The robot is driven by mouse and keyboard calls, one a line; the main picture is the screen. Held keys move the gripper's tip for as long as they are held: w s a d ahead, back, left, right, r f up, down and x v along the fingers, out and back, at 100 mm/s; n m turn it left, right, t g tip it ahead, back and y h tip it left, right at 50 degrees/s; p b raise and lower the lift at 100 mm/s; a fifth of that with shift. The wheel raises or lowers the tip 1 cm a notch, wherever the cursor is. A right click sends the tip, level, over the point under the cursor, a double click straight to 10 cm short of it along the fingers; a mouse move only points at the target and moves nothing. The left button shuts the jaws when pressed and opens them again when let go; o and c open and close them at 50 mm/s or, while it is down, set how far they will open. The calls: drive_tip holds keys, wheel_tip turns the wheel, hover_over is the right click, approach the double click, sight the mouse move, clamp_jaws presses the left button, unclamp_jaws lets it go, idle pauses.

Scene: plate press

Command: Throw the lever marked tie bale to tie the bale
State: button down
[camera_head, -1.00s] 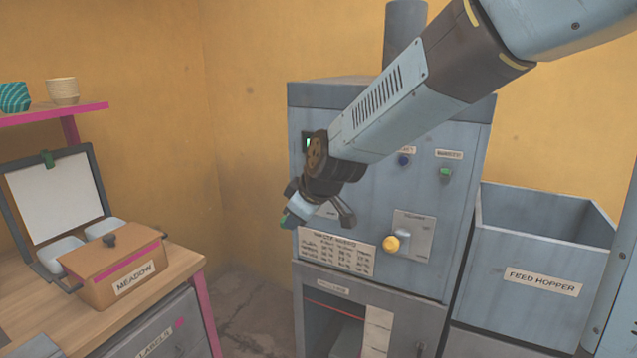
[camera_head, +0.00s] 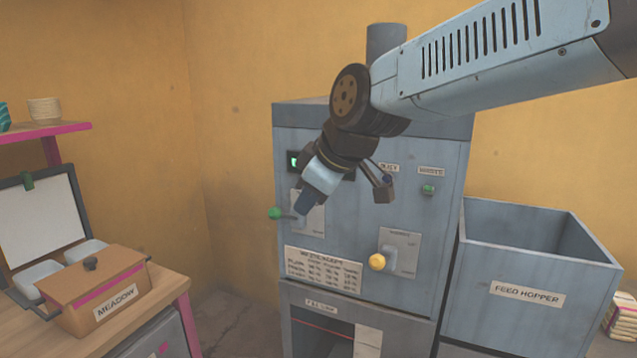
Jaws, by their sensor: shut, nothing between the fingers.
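The grey press (camera_head: 300,128) carries two levers on its front. One has a green knob (camera_head: 274,213) and sticks out left from a light plate (camera_head: 315,222); that plate's label is hidden behind my gripper. The other has a yellow knob (camera_head: 377,261) on a plate (camera_head: 408,247) at the lower right, with lettering too small to read. I cannot tell from the lettering which is tie bale. My gripper (camera_head: 307,204) is shut and empty, pointing down in front of the green-knobbed lever's plate, just right of the knob. Contact with the lever cannot be made out.
The feed hopper (camera_head: 470,285) stands at right. A bench at left holds a box marked MEADOW (camera_head: 85,287). Floor shows between bench and press.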

drive_tip(key=shift+s+v, duration=0.2)
drive_tip(key=shift+v, duration=1.15)
drive_tip(key=shift+s+v, duration=0.2)
drive_tip(key=shift+v, duration=1.2)
drive_tip(key=shift+f, duration=0.15)
drive_tip(key=s+d+f+m+h, duration=0.1)
drive_tip(key=s+d+f+m, duration=0.1)
drive_tip(key=d, duration=0.6)
drive_tip(key=s+d+f+m+h, duration=0.2)
drive_tip(key=d+f+m, duration=0.1)
drive_tip(key=d+m, duration=0.4)
drive_tip(key=s+d+f+m+h, duration=0.2)
drive_tip(key=d+m, duration=0.3)
drive_tip(key=d, duration=0.4)
drive_tip(key=shift+s+d+f+t, duration=0.25)
drive_tip(key=shift+d+f+t, duration=0.1)
drive_tip(key=shift+f, duration=0.45)
